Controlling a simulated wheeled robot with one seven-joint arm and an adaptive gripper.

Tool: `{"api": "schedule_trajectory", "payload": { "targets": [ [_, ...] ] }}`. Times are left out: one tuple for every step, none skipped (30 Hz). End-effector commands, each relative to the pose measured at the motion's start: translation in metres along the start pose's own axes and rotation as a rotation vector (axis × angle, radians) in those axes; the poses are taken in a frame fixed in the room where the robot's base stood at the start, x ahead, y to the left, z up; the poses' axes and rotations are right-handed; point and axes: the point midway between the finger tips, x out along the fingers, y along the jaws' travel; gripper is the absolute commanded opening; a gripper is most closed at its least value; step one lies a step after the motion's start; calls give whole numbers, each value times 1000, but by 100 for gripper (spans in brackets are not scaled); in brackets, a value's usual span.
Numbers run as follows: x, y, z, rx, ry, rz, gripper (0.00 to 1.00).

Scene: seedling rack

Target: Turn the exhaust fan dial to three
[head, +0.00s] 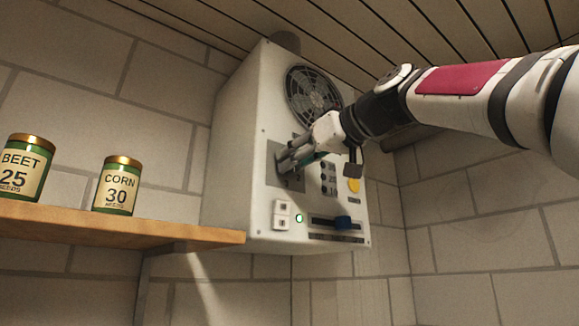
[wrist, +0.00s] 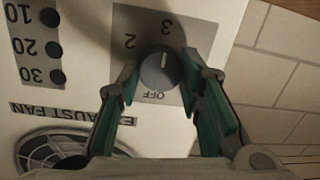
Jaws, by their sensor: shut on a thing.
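The exhaust fan dial (wrist: 160,71) is a round dark grey knob on a grey plate (wrist: 186,18); the wrist view shows it upside down. The plate bears OFF, 2 and 3, and the dial's white mark points up toward the 3, away from OFF. My gripper (wrist: 170,73) is shut on the dial, with a teal-padded finger on each side. In the head view my gripper (head: 290,158) reaches from the right to the plate (head: 272,152) on the white control box (head: 233,140); the dial itself is hidden there.
A wooden shelf (head: 110,226) at left holds a beet tin (head: 25,165) and a corn tin (head: 117,187). The slatted ceiling is close above.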

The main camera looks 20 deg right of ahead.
Motion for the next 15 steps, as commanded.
{"api": "schedule_trajectory", "payload": {
  "targets": [
    [1,0,2,10,-6,-1,5],
    [1,0,2,16,-6,-2,5],
    [1,0,3,21,-6,-3,5],
    [1,0,3,24,-5,-3,5],
    [1,0,3,27,-5,-4,6],
    [1,0,3,29,-5,-4,6],
    [1,0,3,30,-5,-4,5],
    [1,0,3,31,-5,-5,5],
    [1,0,3,32,-5,-5,5],
    [1,0,3,32,-5,-5,5],
    [1,0,3,32,-5,-5,5],
    [1,0,3,32,-5,-5,5],
    [1,0,3,31,-5,-5,5],
    [1,0,3,31,-5,-5,5],
    [1,0,3,31,-6,-5,5]
  ]
}}
